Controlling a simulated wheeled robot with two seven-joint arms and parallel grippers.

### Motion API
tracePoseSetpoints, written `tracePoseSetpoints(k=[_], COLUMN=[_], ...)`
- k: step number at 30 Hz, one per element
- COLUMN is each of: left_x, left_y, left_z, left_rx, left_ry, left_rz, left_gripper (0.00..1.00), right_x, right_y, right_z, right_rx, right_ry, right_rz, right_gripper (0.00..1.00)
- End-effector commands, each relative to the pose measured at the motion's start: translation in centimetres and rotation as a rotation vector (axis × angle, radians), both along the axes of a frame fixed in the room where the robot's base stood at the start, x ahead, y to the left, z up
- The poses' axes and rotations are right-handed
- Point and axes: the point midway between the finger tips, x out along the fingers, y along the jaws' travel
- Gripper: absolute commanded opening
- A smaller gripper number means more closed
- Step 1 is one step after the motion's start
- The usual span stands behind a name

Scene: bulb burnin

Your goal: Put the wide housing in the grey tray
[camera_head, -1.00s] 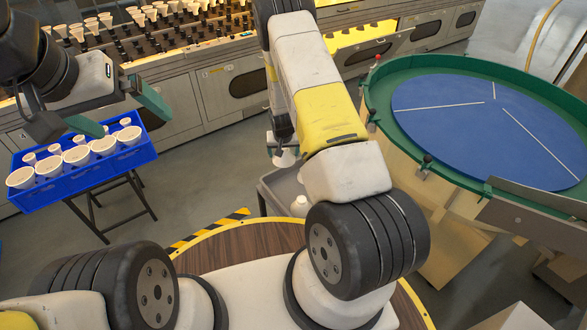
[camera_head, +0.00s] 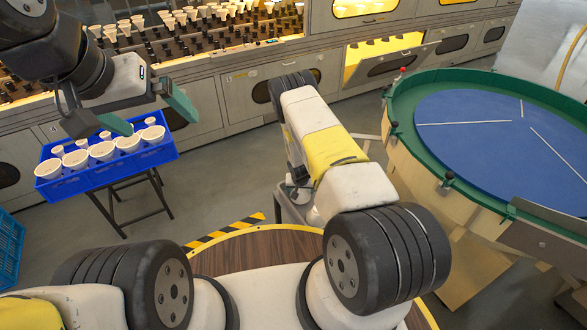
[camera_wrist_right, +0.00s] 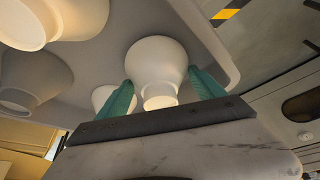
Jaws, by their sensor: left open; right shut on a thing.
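A white, flared housing (camera_wrist_right: 155,60) stands between the green fingers of my right gripper (camera_wrist_right: 162,92) in the right wrist view. The gripper is shut on it. The grey tray (camera_wrist_right: 215,45) lies behind it; I cannot tell whether the housing touches the tray. In the head view the grey tray (camera_head: 291,208) shows only partly, and my right arm hides most of the right gripper and the held housing. My left gripper (camera_head: 148,112) is open and empty, in front of or above the blue crate (camera_head: 110,178) of white housings.
Other white housings (camera_wrist_right: 62,18) are at the grey tray in the wrist view. A round green-rimmed table (camera_head: 460,178) with a blue top stands at the right. A long rack (camera_head: 200,35) of bulbs runs along the back. Another blue crate (camera_head: 8,245) is at the left edge.

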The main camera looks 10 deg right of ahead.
Motion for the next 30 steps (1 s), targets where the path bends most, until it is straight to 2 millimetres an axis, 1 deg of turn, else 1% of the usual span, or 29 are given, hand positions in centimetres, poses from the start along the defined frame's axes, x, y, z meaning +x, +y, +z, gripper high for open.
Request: tracePoseSetpoints(k=[1,3,10,13,14,15,17,25,29,30], left_x=[0.0,0.0,0.0,0.0,0.0,0.0,0.0,0.0,0.0,0.0], left_y=[0.0,0.0,0.0,0.0,0.0,0.0,0.0,0.0,0.0,0.0], left_z=[0.0,0.0,0.0,0.0,0.0,0.0,0.0,0.0,0.0,0.0], left_rx=[0.000,0.000,0.000,0.000,0.000,0.000,0.000,0.000,0.000,0.000], left_ry=[0.000,0.000,0.000,0.000,0.000,0.000,0.000,0.000,0.000,0.000], left_rz=[0.000,0.000,0.000,0.000,0.000,0.000,0.000,0.000,0.000,0.000], left_gripper=[0.99,0.99,0.99,0.99,0.99,0.99,0.99,0.99,0.99,0.99], right_x=[0.0,0.1,0.1,0.0,0.0,0.0,0.0,0.1,-0.3,-0.4], right_y=[0.0,0.0,0.0,0.0,0.0,0.0,0.0,0.0,0.1,0.2], right_z=[-0.5,-0.7,-0.7,-1.0,-1.0,-1.0,-1.0,-0.8,0.3,1.0], right_rx=[0.000,0.000,0.000,0.000,0.000,0.000,0.000,0.000,0.000,0.000], right_ry=[-0.001,-0.001,-0.001,0.000,0.000,0.000,0.000,-0.001,-0.001,-0.002], right_rz=[0.000,-0.001,-0.001,-0.001,0.000,0.000,0.000,-0.001,0.000,0.000], right_gripper=[0.38,0.38,0.38,0.38,0.81,0.89,1.00,1.00,1.00,1.00])
